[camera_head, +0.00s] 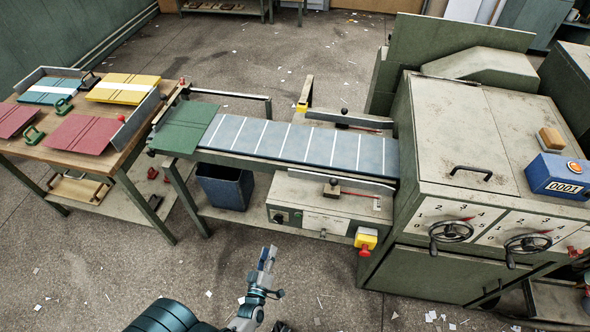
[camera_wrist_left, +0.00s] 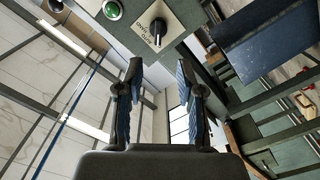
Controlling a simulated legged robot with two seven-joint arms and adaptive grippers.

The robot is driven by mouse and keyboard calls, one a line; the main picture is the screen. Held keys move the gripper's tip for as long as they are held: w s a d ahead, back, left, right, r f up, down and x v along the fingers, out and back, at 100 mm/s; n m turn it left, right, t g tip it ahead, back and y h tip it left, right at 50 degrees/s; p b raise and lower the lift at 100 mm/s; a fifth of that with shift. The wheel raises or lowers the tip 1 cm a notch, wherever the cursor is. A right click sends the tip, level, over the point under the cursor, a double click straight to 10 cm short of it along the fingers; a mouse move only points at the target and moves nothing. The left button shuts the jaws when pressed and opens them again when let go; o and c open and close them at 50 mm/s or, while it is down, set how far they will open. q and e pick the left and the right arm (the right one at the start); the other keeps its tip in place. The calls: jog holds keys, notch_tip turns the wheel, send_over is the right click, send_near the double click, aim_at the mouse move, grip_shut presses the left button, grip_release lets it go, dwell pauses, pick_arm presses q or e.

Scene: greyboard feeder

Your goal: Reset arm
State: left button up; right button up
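My left gripper (camera_head: 266,262) is in front of the feeder, over the open floor, at the bottom middle of the head view. In the left wrist view its two fingers (camera_wrist_left: 160,75) stand apart with nothing between them, so it is open and empty. It touches nothing that I can see. My right gripper does not show clearly in either view. A green board (camera_head: 185,130) lies at the left end of the feeder's blue belt (camera_head: 290,140).
A wooden table (camera_head: 70,160) at the left holds red, yellow and blue boards. The green machine (camera_head: 470,140), with handwheels and a blue counter (camera_head: 558,177), stands at the right. A yellow-and-red button box (camera_head: 366,239) juts from the feeder's front. A blue bin (camera_head: 224,187) stands below the belt.

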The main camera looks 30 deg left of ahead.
pick_arm(q)
jog(key=shift+f, duration=0.1)
